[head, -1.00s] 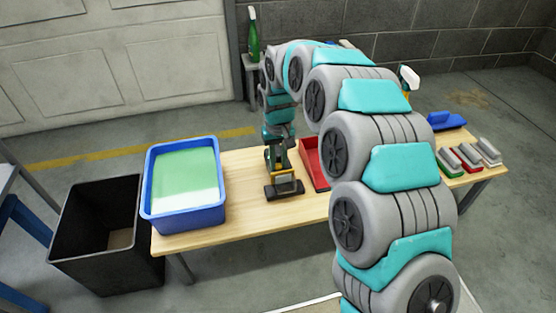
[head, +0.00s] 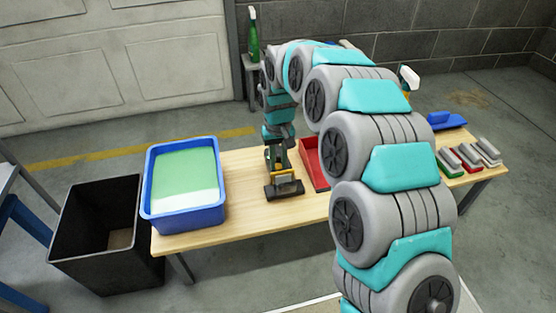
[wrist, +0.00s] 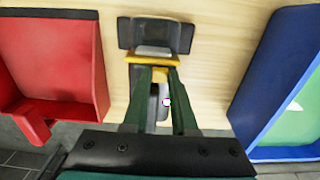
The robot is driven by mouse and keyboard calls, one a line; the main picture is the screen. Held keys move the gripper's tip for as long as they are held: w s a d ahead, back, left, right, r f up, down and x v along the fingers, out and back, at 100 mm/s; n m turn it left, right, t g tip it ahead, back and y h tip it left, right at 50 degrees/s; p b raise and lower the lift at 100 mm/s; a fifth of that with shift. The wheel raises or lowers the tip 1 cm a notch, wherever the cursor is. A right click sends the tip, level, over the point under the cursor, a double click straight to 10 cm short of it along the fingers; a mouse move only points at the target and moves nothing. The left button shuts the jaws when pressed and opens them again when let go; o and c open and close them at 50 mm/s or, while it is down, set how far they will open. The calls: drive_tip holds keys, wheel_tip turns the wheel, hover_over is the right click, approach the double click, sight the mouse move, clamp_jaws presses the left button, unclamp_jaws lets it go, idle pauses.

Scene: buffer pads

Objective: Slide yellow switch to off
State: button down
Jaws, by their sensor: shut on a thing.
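A dark buffer tool (head: 285,191) with a wide black foot sits on the wooden table between the blue tub and the red tray. In the wrist view, its black foot (wrist: 128,34) lies just beyond my fingertips. A yellow part (wrist: 152,60) crosses the tool at the fingertips, and it also shows in the head view. I cannot tell whether this is the switch itself, nor its on or off position. My gripper (wrist: 158,76) points down at the tool, its green fingers shut on it. The fingers hide much of the tool's body.
The blue tub (head: 147,212) with green and white contents stands left of the tool. A red tray (head: 312,166) is close on the right. Several pads (head: 468,155) lie at the table's right end. A black bin (head: 78,262) stands on the floor at left.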

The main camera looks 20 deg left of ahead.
drive_tip(key=shift+w+d+p, duration=0.15)
drive_tip(key=shift+w+d, duration=0.2)
drive_tip(key=shift+d, duration=0.2)
drive_tip(key=shift+w+d+p, duration=0.15)
drive_tip(key=shift+w+d, duration=0.2)
drive_tip(key=shift+d, duration=0.2)
drive_tip(key=c, duration=0.7)
unclamp_jaws()
drive_tip(key=shift+r, duration=0.1)
wheel_tip(320, 180, up, 8)
drive_tip(key=shift+f, duration=0.25)
